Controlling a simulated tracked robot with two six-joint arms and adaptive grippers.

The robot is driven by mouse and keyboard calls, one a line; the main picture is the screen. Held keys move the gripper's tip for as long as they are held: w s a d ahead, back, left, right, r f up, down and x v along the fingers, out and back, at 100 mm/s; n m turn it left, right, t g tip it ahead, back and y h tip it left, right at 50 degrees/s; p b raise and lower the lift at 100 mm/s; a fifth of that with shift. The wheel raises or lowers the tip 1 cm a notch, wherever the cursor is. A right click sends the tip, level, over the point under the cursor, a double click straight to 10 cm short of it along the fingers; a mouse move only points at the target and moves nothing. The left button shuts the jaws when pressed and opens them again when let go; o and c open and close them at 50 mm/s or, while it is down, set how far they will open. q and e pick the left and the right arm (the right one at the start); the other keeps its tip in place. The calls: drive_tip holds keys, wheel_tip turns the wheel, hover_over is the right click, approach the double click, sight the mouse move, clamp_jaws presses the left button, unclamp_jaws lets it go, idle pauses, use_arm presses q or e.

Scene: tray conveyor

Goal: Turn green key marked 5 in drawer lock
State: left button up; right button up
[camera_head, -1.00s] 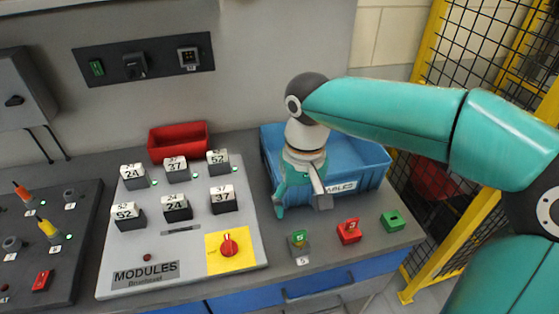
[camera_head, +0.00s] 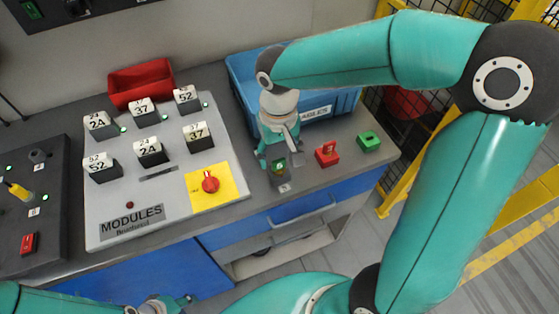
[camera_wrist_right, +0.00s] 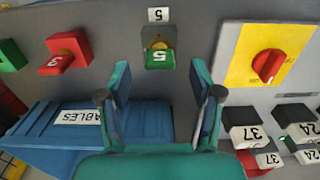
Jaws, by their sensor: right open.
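The green key marked 5 (camera_wrist_right: 158,58) sits in its lock on the grey bench top, beside a white label 5 (camera_wrist_right: 158,14). In the head view the key (camera_head: 279,168) is small and partly hidden by my right gripper (camera_head: 279,157). In the wrist view my right gripper (camera_wrist_right: 160,72) is open, its two fingers apart and pointing at the key, one on each side of it with a gap. Nothing is between the fingers. My left gripper (camera_head: 165,304) shows only in part at the bottom edge; its jaws are unclear.
A red block with a red key (camera_head: 327,153) and a green block (camera_head: 368,141) stand right of the lock. The blue bin (camera_head: 335,107) is behind. The module panel with a red rotary switch (camera_head: 210,182) is left. A blue drawer front (camera_head: 300,205) is below.

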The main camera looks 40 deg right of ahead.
sight(278, 160)
drive_tip(key=shift+f, duration=2.05)
clamp_jaws()
drive_tip(key=shift+m+b, duration=0.9)
drive_tip(key=shift+m, duration=0.9)
drive_tip(key=shift+m+b, duration=0.3)
drive_tip(key=shift+b, duration=0.05)
drive_tip(key=shift+m+b, duration=0.45)
drive_tip(key=shift+m, duration=0.45)
